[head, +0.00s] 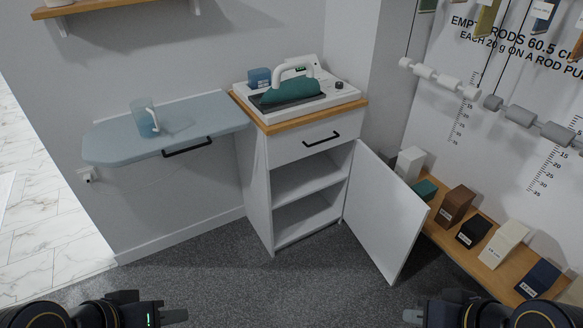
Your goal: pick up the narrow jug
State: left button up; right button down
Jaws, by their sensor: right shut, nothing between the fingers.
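A translucent blue jug (141,117) with a lighter handle on its right side stands on the pale blue ironing-board shelf (105,145) at the left wall. I take it for the narrow jug. My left gripper (175,315) is at the bottom edge, well below and in front of the jug and apart from it; whether its fingers are open cannot be made out. My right gripper (413,315) is at the bottom edge further right, shut and empty, far from the jug.
A white cabinet (259,190) with a wooden top stands right of the shelf, its door (385,215) swung open. A steam iron (292,88) on a base and a small blue box (259,77) sit on top. A wooden ledge (470,262) with several blocks runs along the right. Carpet in front is clear.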

aim_at(143, 109)
jog(key=i+j, duration=0.15)
jog(key=i+j+u, duration=0.45)
jog(key=i+j, duration=0.25)
jog(key=j, duration=0.45)
jog(key=i+j+u, duration=0.4)
jog(key=i+j, duration=0.45)
jog(key=j, duration=0.05)
